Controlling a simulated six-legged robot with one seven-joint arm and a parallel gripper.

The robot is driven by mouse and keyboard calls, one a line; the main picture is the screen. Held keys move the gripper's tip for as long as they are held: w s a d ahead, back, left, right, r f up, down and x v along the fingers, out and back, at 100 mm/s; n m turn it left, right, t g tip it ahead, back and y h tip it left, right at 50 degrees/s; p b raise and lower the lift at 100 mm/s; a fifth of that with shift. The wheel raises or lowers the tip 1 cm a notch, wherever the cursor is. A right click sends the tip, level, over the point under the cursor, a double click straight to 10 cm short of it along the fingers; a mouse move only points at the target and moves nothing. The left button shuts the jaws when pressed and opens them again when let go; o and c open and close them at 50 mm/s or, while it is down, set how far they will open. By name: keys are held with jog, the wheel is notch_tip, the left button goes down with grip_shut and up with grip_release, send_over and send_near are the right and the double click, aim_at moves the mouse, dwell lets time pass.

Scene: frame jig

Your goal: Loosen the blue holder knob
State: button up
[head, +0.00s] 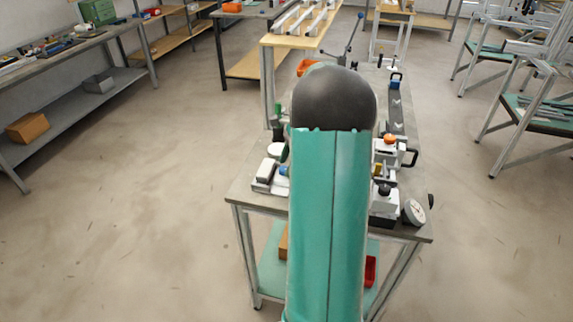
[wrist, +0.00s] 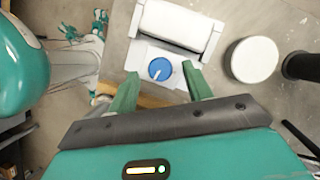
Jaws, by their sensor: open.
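The blue holder knob (wrist: 159,69) is round with a pale pointer line, and sits on a white block at the front of a white holder (wrist: 178,24). The knob lies between the fingertips, with gaps on both sides. I cannot tell how far above the knob the tips are. My gripper is hidden in the head view.
A white round disc (wrist: 251,60) and a black cylinder (wrist: 302,66) stand right of the holder. The grey bench (head: 245,187) also carries a dial gauge (head: 414,212) and an orange knob (head: 390,139) at right. Open floor lies around the bench.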

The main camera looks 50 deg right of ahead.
jog(key=shift+w+a+f, duration=0.1)
jog(key=shift+a+f, duration=0.1)
jog(key=shift+f, duration=0.35)
jog(key=shift+c, duration=0.2)
jog(key=c, duration=0.9)
